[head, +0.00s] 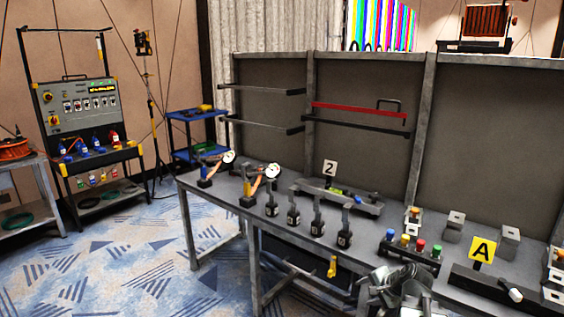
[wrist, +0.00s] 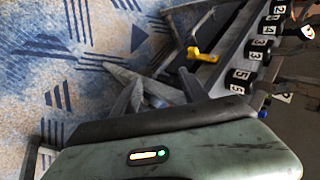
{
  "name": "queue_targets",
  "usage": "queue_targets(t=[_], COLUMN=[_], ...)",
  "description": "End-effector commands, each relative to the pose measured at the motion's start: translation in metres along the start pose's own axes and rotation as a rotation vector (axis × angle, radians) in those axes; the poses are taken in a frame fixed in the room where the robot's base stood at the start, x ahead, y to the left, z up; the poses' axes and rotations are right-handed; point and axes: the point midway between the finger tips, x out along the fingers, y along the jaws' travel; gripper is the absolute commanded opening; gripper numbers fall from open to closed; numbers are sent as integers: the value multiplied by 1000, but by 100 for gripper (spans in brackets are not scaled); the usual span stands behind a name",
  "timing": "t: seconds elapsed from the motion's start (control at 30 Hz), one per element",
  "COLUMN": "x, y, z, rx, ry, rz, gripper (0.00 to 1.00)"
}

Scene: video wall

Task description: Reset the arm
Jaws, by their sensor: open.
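My gripper (head: 400,285) is at the lower right of the head view, in front of the front edge of the grey workbench (head: 235,203). In the wrist view the grey fingers of my gripper (wrist: 155,92) are apart, with nothing seen between them. The pale green housing of my own arm fills the bottom of that view. Blue patterned carpet and the bench's frame show beyond the fingers. The exact gap between gripper and bench cannot be told.
Several black numbered blocks (head: 316,228) stand along the bench. A yellow item (head: 332,266) hangs below the bench edge. Open carpet (head: 120,260) lies at left.

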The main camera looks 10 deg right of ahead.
Motion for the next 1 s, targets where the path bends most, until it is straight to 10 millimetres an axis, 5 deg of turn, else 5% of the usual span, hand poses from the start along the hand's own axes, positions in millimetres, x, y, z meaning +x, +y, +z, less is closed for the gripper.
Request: queue_targets(t=[0.03,0.1,0.2,0.5,1.0], x=[17,33,44,45,100], y=[-8,-8,-5,6,82], z=[42,89,142,240,248], rx=[-157,-367,-618,-1157,-1152], ry=[-63,-139,-229,-422,-474], rz=[70,166,278,513,556], gripper=[52,52,52,52,52])
